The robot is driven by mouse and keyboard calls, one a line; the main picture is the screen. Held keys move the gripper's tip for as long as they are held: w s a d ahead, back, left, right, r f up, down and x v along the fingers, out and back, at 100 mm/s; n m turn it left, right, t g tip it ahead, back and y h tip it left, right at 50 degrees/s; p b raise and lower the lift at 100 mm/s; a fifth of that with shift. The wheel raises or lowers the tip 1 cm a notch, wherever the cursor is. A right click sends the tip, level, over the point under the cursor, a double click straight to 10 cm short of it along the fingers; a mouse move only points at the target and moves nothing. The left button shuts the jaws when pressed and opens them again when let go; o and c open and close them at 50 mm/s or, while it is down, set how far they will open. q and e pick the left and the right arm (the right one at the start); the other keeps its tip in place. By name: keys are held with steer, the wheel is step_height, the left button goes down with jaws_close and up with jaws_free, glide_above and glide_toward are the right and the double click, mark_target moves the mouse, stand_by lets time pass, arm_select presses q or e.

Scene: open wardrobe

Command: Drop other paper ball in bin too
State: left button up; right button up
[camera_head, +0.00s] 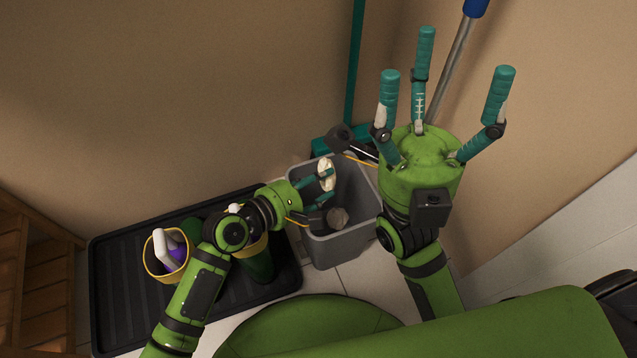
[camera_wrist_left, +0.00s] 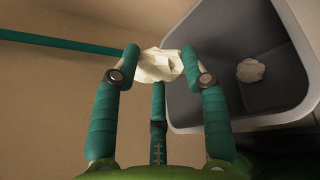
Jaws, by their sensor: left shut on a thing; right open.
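The grey bin (camera_head: 345,247) stands on the floor near the middle of the head view, and its rim and inside show in the left wrist view (camera_wrist_left: 225,62). One paper ball (camera_head: 336,217) lies inside the bin, and it also shows in the left wrist view (camera_wrist_left: 250,70). My left gripper (camera_head: 322,182) is shut on the other paper ball (camera_head: 326,172), seen between its fingertips in the left wrist view (camera_wrist_left: 160,66). It holds the ball over the bin's left side in the head view. My right gripper (camera_head: 435,85) is open and empty, raised to the right of the bin with its fingers spread.
A black ribbed tray (camera_head: 115,285) lies left of the bin with boots on it, one holding purple and white items (camera_head: 172,250). A teal pole (camera_head: 355,60) and a metal-handled tool (camera_head: 452,65) lean in the corner behind. Wooden slats (camera_head: 40,275) stand at far left.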

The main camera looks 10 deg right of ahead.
arm_select(q)
steer(key=shift+f, duration=0.4)
steer(key=o, duration=1.1)
steer(key=shift+o, duration=0.2)
steer(key=shift+a, duration=0.1)
steer(key=v, duration=1.2)
